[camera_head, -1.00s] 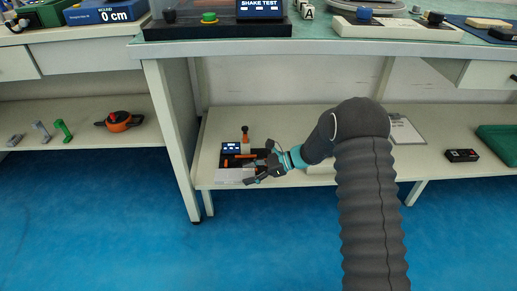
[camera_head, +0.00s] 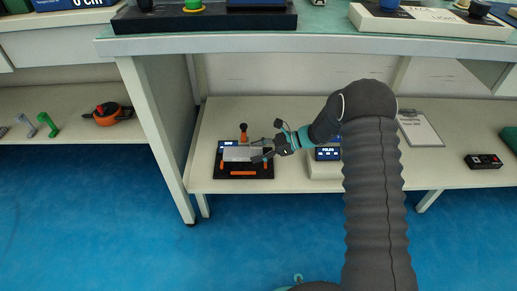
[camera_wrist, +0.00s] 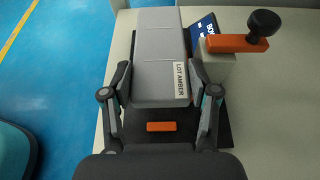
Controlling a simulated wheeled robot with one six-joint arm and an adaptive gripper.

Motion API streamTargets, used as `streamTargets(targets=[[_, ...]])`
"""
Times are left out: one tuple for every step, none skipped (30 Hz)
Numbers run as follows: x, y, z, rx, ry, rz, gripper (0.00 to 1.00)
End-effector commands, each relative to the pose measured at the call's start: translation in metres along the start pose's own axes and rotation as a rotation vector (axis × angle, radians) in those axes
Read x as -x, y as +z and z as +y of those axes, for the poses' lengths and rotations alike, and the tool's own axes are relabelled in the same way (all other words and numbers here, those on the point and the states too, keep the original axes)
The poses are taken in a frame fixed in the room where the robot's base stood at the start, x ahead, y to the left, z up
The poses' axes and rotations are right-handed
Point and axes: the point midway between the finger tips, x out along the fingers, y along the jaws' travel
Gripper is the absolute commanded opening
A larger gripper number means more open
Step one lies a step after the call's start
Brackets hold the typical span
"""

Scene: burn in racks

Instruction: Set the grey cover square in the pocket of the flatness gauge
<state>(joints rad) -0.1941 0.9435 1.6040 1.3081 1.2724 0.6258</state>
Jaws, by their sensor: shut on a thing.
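The grey cover (camera_wrist: 160,47) is a ribbed grey block with a "LOT AMBER" label. My gripper (camera_wrist: 160,105) is shut on its near end, one finger on each side. In the head view the cover (camera_head: 238,154) and my gripper (camera_head: 262,153) are over the flatness gauge (camera_head: 244,175), a black base with orange bars, a small screen and an upright black knob. In the wrist view the gauge (camera_wrist: 188,131) shows below the cover, with one orange bar in front. The cover hides the pocket. I cannot tell whether it touches the gauge.
A second device with a screen (camera_head: 327,154) stands right of the gauge on the lower shelf (camera_head: 290,184). A clipboard (camera_head: 419,128) and a small black box (camera_head: 484,161) lie further right. The table above overhangs the back of the shelf.

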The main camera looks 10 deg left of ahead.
Motion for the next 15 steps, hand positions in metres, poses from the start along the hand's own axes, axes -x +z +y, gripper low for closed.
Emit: streamTargets(targets=[[-0.002,-0.004,0.000,0.000,0.001,0.000,0.13],[-0.003,-0.006,0.000,0.000,0.001,0.000,0.13],[-0.004,-0.008,0.000,0.000,0.001,0.000,0.13],[-0.005,-0.010,0.000,0.000,0.000,0.000,0.13],[-0.005,-0.013,0.000,0.000,0.000,0.000,0.13],[-0.006,-0.016,0.000,0.000,0.000,0.000,0.13],[-0.007,-0.018,0.000,0.000,0.000,0.000,0.13],[-0.008,-0.021,0.000,0.000,0.000,0.000,0.13],[-0.010,-0.024,0.000,0.000,0.000,0.000,0.13],[-0.011,-0.026,0.000,0.000,0.000,0.000,0.13],[-0.012,-0.029,0.000,-0.001,0.000,0.000,0.13],[-0.013,-0.032,0.000,-0.001,0.000,0.000,0.13],[-0.014,-0.034,0.000,-0.001,0.000,0.000,0.13],[-0.015,-0.036,0.000,-0.001,0.000,0.000,0.13],[-0.016,-0.039,0.000,-0.001,0.000,0.000,0.13]])
